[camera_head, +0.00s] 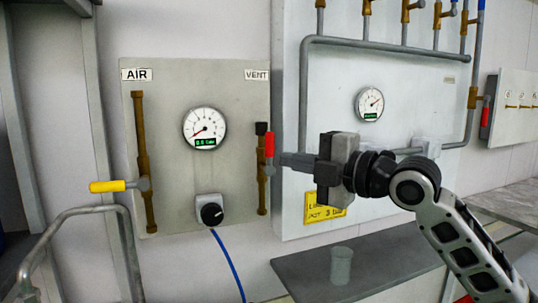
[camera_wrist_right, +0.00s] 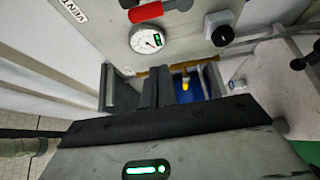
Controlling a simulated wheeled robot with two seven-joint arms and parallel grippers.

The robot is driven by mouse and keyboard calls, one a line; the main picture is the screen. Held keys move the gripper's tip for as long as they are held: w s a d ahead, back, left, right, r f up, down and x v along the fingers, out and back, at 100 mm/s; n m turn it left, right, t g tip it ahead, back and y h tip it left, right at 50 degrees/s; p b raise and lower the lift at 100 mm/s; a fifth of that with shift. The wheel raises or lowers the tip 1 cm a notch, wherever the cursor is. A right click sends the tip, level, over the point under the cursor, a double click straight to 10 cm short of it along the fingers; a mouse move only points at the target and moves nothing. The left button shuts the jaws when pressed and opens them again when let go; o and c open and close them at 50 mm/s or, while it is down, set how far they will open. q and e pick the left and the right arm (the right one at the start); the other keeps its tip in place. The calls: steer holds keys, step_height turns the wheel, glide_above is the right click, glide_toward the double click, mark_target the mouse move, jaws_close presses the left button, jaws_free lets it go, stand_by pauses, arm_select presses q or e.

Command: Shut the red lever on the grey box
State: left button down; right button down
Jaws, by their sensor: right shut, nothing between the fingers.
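The grey box (camera_head: 173,98) is the wall panel marked AIR and VENT. Its red lever (camera_head: 269,146) sits on the brown vent pipe at the right edge and stands upright, along the pipe. A red handle (camera_wrist_right: 147,12) also shows at the top of the right wrist view. My right gripper (camera_head: 284,160) comes in from the right, with its fingers pointing left at the lower part of the red lever. The fingers are shut and empty. I cannot tell whether they touch the lever. The fingers also show in the right wrist view (camera_wrist_right: 151,87). My left gripper is not in view.
A yellow lever (camera_head: 118,185) lies level on the AIR pipe. Between the pipes are a gauge (camera_head: 204,128) and a black knob (camera_head: 212,213) with a blue hose. A second panel (camera_head: 420,75) with pipes stands behind my right arm. A cup (camera_head: 341,266) stands on the shelf below.

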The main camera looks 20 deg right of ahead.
mark_target(269, 149)
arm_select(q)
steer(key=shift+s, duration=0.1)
arm_select(e)
steer(key=shift+r, duration=0.2)
